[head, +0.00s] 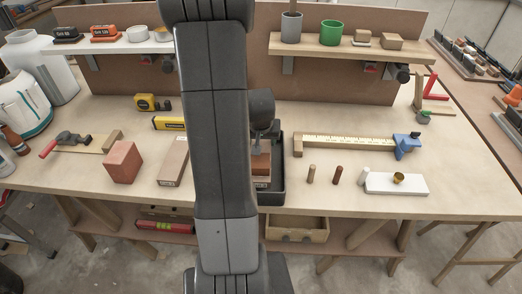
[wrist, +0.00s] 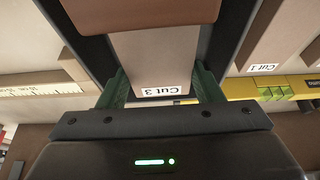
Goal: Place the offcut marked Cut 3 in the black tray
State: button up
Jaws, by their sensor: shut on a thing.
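The pale offcut marked Cut 3 (wrist: 155,65) is between the green fingers of my gripper (wrist: 160,90) in the wrist view, its label facing the camera upside down. A brown block (wrist: 140,12) overlaps its far part; I cannot tell if it rests on it. The black tray (head: 277,183) stands on the bench right of my arm, and its dark walls show on both sides of the offcut. In the head view my gripper (head: 262,137) is over the tray, partly hidden by my arm. I cannot tell whether the offcut touches the tray floor.
Another offcut, marked Cut 1 (wrist: 263,67), lies beside the tray; it also shows left of my arm (head: 172,162). A reddish block (head: 122,162) stands further left. A ruler clamp (head: 345,143) and small dowels (head: 337,175) lie to the right. A shelf (head: 345,52) overhangs the back.

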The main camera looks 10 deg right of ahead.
jog(key=shift+f, duration=1.95)
jog(key=shift+f+b, duration=0.1)
jog(key=shift+b, duration=0.25)
jog(key=o, duration=1.4)
jog(key=shift+c, duration=0.2)
jog(key=shift+s+r, duration=0.1)
jog(key=shift+r, duration=0.45)
jog(key=p+v, duration=0.1)
jog(key=v, duration=1)
jog(key=shift+s+a, duration=0.15)
jog(key=shift+s, duration=0.05)
